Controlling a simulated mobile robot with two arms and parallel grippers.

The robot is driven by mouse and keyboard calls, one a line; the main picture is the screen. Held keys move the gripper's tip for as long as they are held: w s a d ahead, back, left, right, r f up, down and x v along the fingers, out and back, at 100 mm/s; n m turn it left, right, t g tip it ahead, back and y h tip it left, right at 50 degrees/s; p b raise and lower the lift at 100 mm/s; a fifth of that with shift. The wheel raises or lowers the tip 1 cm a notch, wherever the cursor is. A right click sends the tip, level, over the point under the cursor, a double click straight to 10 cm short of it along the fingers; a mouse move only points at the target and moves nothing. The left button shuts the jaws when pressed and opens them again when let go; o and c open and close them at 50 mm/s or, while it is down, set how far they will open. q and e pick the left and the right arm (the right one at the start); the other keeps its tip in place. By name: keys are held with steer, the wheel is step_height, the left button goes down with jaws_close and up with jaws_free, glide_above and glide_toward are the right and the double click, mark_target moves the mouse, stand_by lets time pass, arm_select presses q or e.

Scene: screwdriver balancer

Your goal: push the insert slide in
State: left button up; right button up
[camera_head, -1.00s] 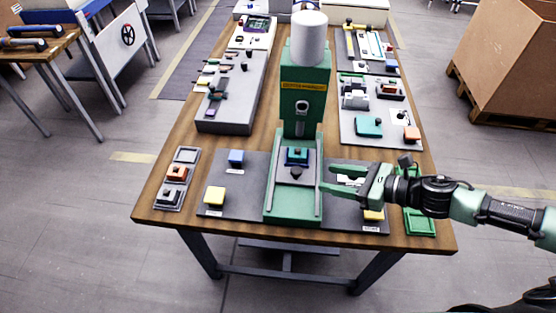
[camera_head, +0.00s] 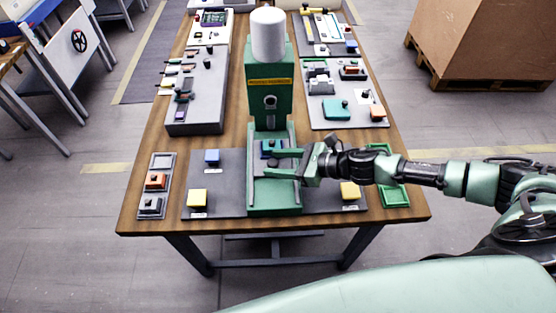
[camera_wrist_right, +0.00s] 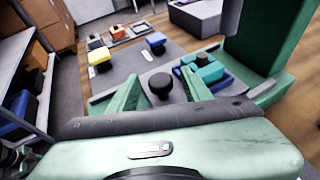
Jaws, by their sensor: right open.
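A green press (camera_head: 270,110) with a white cylinder on top stands at the middle of the table. Its insert slide (camera_head: 258,190) is a grey plate between green rails and carries a blue and teal insert (camera_head: 270,144). The insert also shows in the right wrist view (camera_wrist_right: 207,70). My right gripper (camera_head: 272,162) reaches over the slide from the right, open. In the right wrist view, the slide's black knob (camera_wrist_right: 160,83) shows between my two fingers (camera_wrist_right: 158,95); I cannot tell whether they touch it. In the head view, the gripper partly hides the slide.
A tray with red and grey pieces (camera_head: 155,180) is at the left. The press column rises behind the slide.

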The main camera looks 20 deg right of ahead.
jaws_close()
stand_by(1.4)
